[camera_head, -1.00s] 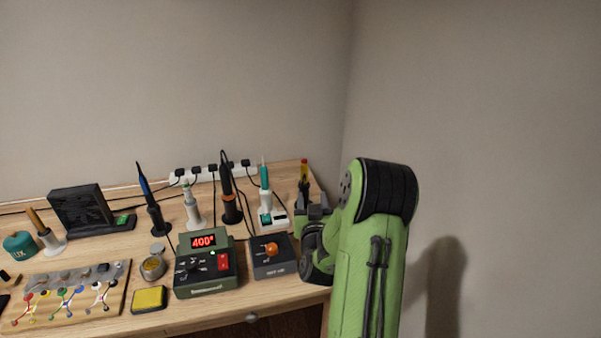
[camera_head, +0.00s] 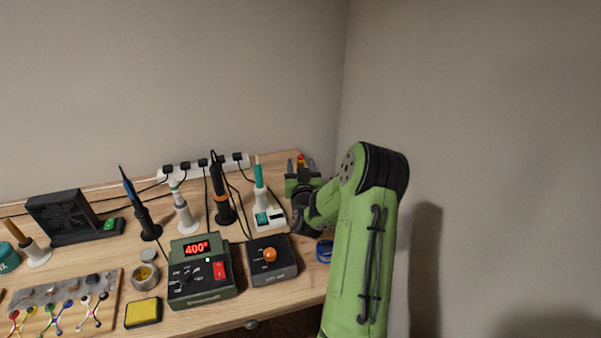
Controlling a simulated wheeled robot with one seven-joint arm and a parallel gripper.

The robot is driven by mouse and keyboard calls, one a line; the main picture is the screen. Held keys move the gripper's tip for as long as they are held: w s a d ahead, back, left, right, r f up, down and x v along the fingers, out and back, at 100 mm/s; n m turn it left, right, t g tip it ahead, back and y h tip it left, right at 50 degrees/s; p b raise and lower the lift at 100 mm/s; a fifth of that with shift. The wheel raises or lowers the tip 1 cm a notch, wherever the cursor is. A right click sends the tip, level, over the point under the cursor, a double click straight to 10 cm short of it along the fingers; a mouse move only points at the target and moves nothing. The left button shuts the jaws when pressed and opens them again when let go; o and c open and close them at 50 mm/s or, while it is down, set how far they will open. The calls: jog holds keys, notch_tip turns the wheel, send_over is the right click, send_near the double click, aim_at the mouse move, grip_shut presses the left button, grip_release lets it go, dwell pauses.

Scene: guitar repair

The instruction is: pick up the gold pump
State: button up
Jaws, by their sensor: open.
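The gold pump (camera_head: 301,161) stands at the back right of the desk, near the wall corner. Only its red and yellow top shows; my gripper hides the lower part. My gripper (camera_head: 301,166) is open, with one dark finger on each side of the visible top in this view. I cannot tell whether the pump is between the fingers or just beyond them, or whether they touch it.
A teal iron in a white stand (camera_head: 268,216) is close left of my gripper. A dark box with an orange knob (camera_head: 272,260) and a blue ring (camera_head: 324,251) lie nearer the front. A green soldering station (camera_head: 201,271) stands left. The wall is close at right.

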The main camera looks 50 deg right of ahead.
jog(key=shift+w+d, duration=0.1)
jog(key=shift+w, duration=0.05)
jog(key=shift+c, duration=0.5)
grip_shut()
notch_tip(320, 180, up, 10)
jog(key=p, duration=0.7)
jog(key=shift+r, duration=0.15)
